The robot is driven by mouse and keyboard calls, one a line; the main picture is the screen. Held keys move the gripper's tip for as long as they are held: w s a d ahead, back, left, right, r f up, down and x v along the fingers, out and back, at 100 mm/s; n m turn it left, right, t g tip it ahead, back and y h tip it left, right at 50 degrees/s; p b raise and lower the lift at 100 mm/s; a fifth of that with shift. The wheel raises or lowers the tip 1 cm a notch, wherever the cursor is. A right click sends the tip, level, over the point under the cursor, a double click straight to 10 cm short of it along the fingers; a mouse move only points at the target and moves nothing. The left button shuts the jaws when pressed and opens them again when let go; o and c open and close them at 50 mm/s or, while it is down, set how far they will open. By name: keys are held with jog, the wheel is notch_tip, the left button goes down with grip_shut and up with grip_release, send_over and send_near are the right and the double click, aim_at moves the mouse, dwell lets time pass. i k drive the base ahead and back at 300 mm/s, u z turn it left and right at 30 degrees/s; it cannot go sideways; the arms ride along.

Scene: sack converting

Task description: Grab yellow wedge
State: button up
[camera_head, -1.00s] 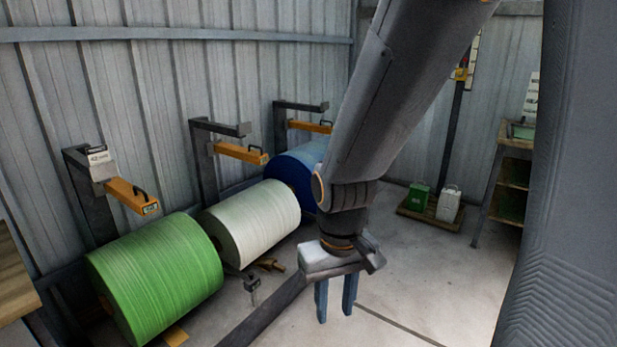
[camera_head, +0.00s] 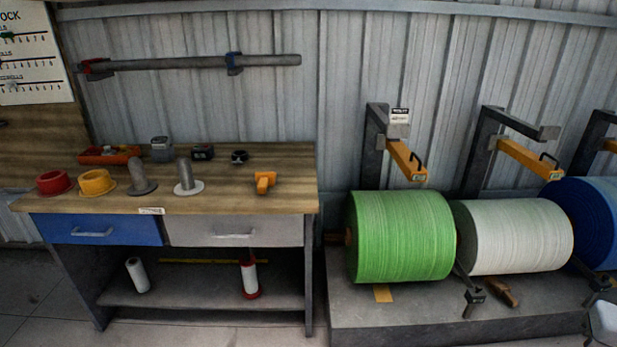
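A small yellow wedge-like piece (camera_head: 383,293) lies on the grey platform under the front of the green roll (camera_head: 400,237). Its upper part is hidden by the roll, so its full shape does not show. A light grey part of my gripper (camera_head: 603,322) appears cut off at the lower right corner, well to the right of the yellow piece. Its fingers cannot be made out, and nothing held shows.
White (camera_head: 514,236) and blue (camera_head: 592,222) rolls stand right of the green one, with a brown piece (camera_head: 502,292) below the white roll. Orange arms (camera_head: 406,160) overhang the rolls. A workbench (camera_head: 290,160) stands left, holding an orange-yellow tool (camera_head: 265,182) and yellow ring (camera_head: 97,182).

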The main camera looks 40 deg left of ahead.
aim_at(264, 179)
jog(key=u, duration=1.95)
jog(key=i, duration=1.9)
jog(key=z, duration=0.4)
